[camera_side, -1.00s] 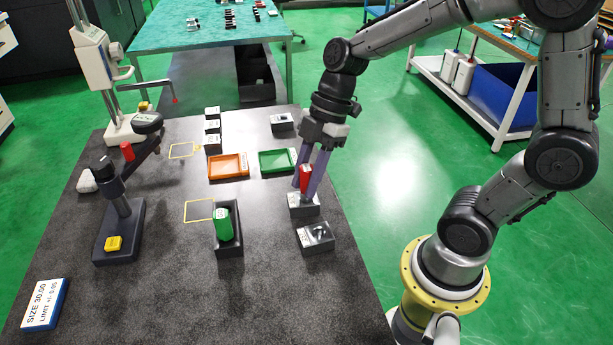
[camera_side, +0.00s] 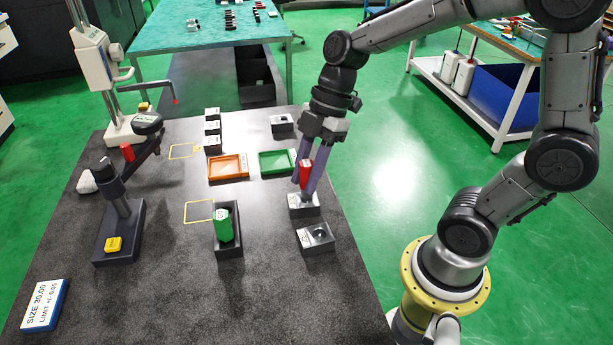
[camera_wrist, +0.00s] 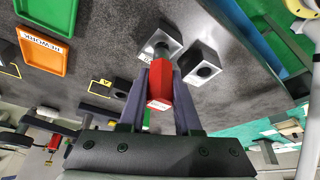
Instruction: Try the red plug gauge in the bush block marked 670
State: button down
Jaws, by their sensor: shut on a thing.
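The red plug gauge (camera_side: 306,175) is held upright, with a slight tilt, between the fingers of my gripper (camera_side: 308,180). In the wrist view the red gauge (camera_wrist: 160,85) lies between the two purple fingers (camera_wrist: 159,100). Its grey pin points down at a grey bush block (camera_side: 303,209), which also shows in the wrist view (camera_wrist: 172,43). The pin end is at the block's top; I cannot tell whether it is inside the bore. A second bush block (camera_side: 316,240) with an open bore stands in front; it shows in the wrist view (camera_wrist: 205,60). I cannot read 670 on either block.
An orange tray (camera_side: 228,178) and a green tray (camera_side: 272,170) lie behind. Another block (camera_side: 282,123) and a row of dark blocks (camera_side: 212,140) stand farther back.

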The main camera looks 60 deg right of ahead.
aim_at(304, 164)
jog(key=shift+r, duration=1.9)
